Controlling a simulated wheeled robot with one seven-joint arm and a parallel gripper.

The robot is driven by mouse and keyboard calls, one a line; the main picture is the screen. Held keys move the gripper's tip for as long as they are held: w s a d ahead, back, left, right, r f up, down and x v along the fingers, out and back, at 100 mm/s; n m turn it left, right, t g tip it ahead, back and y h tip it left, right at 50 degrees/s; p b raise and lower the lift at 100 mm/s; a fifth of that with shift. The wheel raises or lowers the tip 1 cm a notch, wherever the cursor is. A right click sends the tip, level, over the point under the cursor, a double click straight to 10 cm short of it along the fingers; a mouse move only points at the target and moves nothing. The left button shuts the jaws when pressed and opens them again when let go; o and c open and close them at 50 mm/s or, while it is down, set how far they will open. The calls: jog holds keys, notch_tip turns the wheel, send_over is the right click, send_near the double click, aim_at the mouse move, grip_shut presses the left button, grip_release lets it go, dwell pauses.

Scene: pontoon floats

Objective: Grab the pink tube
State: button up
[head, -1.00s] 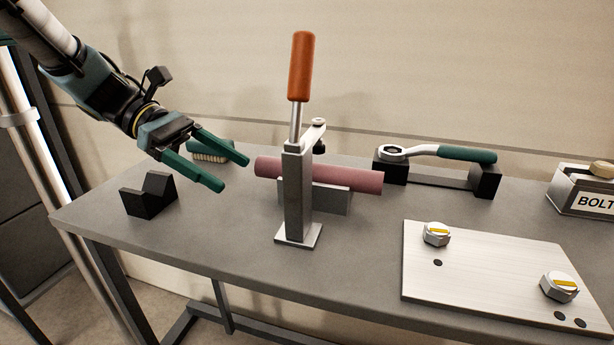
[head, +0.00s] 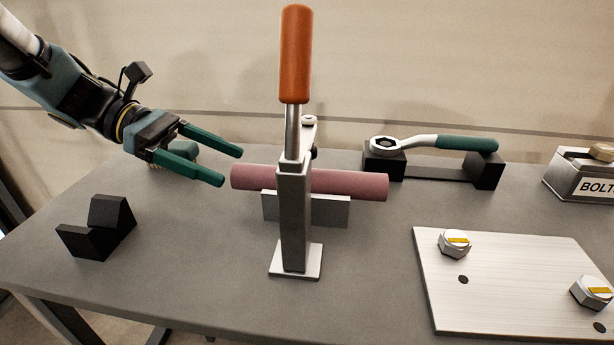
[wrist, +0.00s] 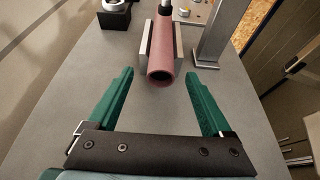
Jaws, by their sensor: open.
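The pink tube (head: 345,184) lies level in a grey cradle (head: 330,211) on the bench, behind an upright toggle clamp (head: 293,215) with an orange handle. The clamp post hides part of the tube. My gripper (head: 232,167) is open, with green fingers, just off the tube's left end and pointing toward it. In the wrist view the tube (wrist: 161,62) lies ahead, its hollow near end roughly midway between the fingertips (wrist: 159,73) and a little beyond them. Nothing is between the fingers.
A black V-block (head: 98,228) stands at the left. A green-handled ratchet wrench (head: 440,143) rests on a black holder behind. A metal plate with bolts (head: 520,290) and a bolt box (head: 590,180) are at the right. A brush, partly hidden, sits behind my gripper.

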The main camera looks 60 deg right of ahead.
aim_at(234, 169)
jog(key=p+x, duration=0.1)
jog(key=x, duration=0.4)
grip_shut()
dwell(0.7)
